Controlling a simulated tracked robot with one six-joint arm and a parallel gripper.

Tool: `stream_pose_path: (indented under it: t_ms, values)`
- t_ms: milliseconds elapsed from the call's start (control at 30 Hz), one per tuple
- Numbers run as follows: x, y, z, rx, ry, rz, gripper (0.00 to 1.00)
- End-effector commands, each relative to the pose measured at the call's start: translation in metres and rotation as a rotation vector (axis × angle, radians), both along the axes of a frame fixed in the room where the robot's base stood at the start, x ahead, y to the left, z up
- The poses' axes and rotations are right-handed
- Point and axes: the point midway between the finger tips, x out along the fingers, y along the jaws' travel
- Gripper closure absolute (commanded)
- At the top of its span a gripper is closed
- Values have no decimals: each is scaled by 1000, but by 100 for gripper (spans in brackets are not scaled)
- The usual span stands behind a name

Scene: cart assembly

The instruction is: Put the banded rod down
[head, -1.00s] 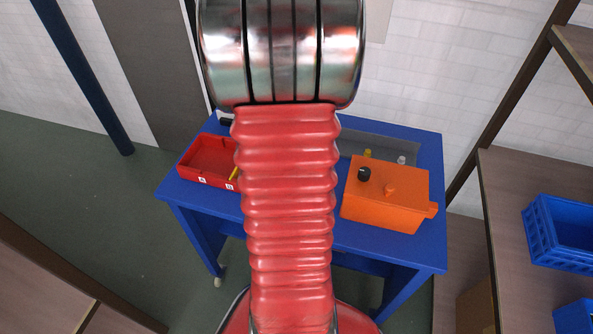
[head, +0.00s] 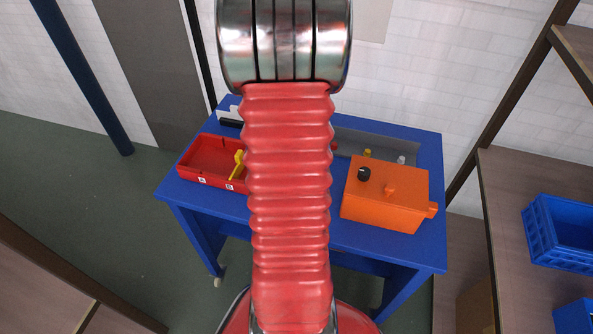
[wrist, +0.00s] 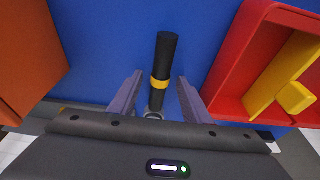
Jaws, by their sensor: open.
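The banded rod (wrist: 165,58), black with a yellow band, shows in the wrist view against the blue table top (wrist: 110,40). It appears to lie there, its near part between the fingers of my gripper (wrist: 158,92). The gripper is open, with a gap on each side of the rod. A grey ring-like end shows at the rod's near end, close to the palm. In the head view my arm hides the gripper, and I cannot make out the rod.
A red tray (head: 190,172) with a yellow part (head: 238,163) stands left on the blue table (head: 300,245). An orange box (head: 385,205) stands right, before a grey recessed tray (head: 430,155) with small items. In the wrist view the red tray (wrist: 228,80) is right, the orange box (wrist: 25,50) left.

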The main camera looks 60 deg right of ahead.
Motion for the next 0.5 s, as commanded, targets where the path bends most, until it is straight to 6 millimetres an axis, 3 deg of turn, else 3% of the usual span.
stream_pose_path:
  t_ms: [500]
  values:
    - [0, 0, 0, 0, 0, 0, 90]
